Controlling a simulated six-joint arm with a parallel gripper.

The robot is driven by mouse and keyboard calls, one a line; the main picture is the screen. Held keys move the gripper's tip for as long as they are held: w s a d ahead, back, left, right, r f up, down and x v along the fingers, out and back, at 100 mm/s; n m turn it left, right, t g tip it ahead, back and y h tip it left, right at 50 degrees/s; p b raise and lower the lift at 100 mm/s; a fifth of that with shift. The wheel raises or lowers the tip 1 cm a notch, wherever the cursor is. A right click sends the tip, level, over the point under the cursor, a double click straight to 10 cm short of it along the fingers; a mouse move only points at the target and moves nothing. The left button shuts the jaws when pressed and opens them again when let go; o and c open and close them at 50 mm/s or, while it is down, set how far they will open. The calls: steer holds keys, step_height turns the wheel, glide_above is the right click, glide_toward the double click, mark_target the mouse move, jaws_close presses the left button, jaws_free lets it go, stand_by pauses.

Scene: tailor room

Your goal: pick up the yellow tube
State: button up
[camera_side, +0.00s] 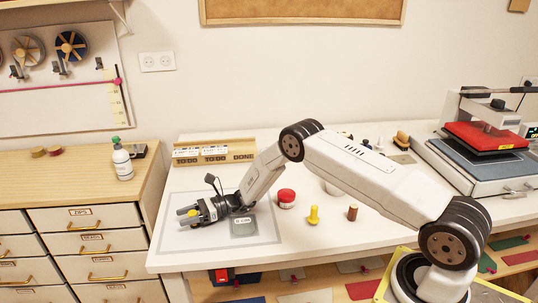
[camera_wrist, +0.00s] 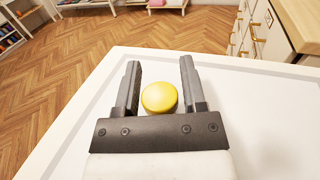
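A yellow round-topped piece, seemingly the yellow tube (camera_wrist: 159,97), sits between the two fingers of my gripper (camera_wrist: 161,84) in the wrist view. Narrow gaps show between it and the fingers, so the gripper looks open around it. Its lower part is hidden from the wrist camera. In the side view, my gripper (camera_side: 189,215) is low over the left end of the white table, and a small bit of yellow shows between its fingers. Another yellow piece (camera_side: 314,215), with a narrow top and wider base, stands apart at mid-table.
A grey square (camera_side: 243,227) lies right of my gripper. The table's front-left edge is close.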

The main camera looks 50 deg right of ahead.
jaws_close()
steer(key=shift+r, duration=0.15)
steer(key=shift+r, duration=0.75)
steer(key=s+d+r, duration=0.1)
steer(key=s+r, duration=1)
steer(key=s, duration=0.3)
steer(key=shift+d, duration=0.2)
steer(key=shift+r, duration=0.1)
